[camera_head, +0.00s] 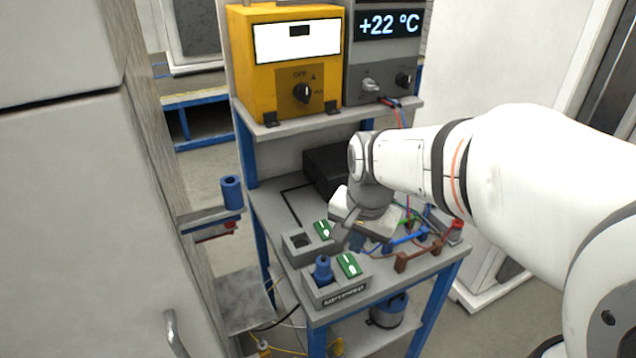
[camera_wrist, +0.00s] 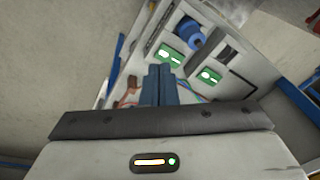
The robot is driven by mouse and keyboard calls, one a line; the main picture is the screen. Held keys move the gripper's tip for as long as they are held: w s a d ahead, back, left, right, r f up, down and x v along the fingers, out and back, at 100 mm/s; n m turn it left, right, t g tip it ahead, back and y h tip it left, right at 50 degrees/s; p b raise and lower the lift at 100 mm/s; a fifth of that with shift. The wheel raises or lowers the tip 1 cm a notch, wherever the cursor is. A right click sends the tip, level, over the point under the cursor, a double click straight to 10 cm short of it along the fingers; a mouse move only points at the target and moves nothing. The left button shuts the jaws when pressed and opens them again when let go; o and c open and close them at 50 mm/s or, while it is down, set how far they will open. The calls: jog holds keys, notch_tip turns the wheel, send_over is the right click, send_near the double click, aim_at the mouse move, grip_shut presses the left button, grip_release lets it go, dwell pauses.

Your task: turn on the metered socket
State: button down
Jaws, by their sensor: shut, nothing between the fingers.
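The metered socket (camera_head: 345,293) is the grey box at the front of the bench, with its label on the front face. A blue plug (camera_head: 323,269) stands in it, beside a green switch (camera_head: 348,264) with a white rocker. In the wrist view the plug (camera_wrist: 192,38) and switch (camera_wrist: 170,54) show beyond my fingertips. I cannot tell the rocker's position. My gripper (camera_head: 343,241) is shut and empty, pointing down just behind the metered switch, seemingly apart from it. Its closed fingers also show in the wrist view (camera_wrist: 159,72).
A second grey socket (camera_head: 291,252) with an empty hole and a green switch (camera_head: 322,230) sits just behind. Cables and clamps (camera_head: 405,245) lie to the right. A yellow meter (camera_head: 270,85) and grey unit (camera_head: 375,70) stand on the upper shelf. A cabinet borders the left.

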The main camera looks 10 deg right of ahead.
jog(key=w+m+p, duration=0.1)
jog(key=w+m, duration=0.6)
jog(key=w, duration=0.2)
jog(key=shift+w+a+f, duration=0.15)
jog(key=shift+w+f, duration=0.1)
jog(key=shift+f, duration=0.05)
jog(key=p, duration=0.1)
send_near(349, 265)
jog(key=w+a+f, duration=0.1)
jog(key=f, duration=0.1)
jog(key=w+f, duration=0.1)
jog(key=f, duration=0.1)
jog(key=w+a+f, duration=0.1)
jog(key=w+f, duration=0.1)
jog(key=shift+w+a+f, duration=0.1)
jog(key=shift+a+f, duration=0.05)
jog(key=shift+a, duration=0.15)
jog(key=shift+g, duration=0.3)
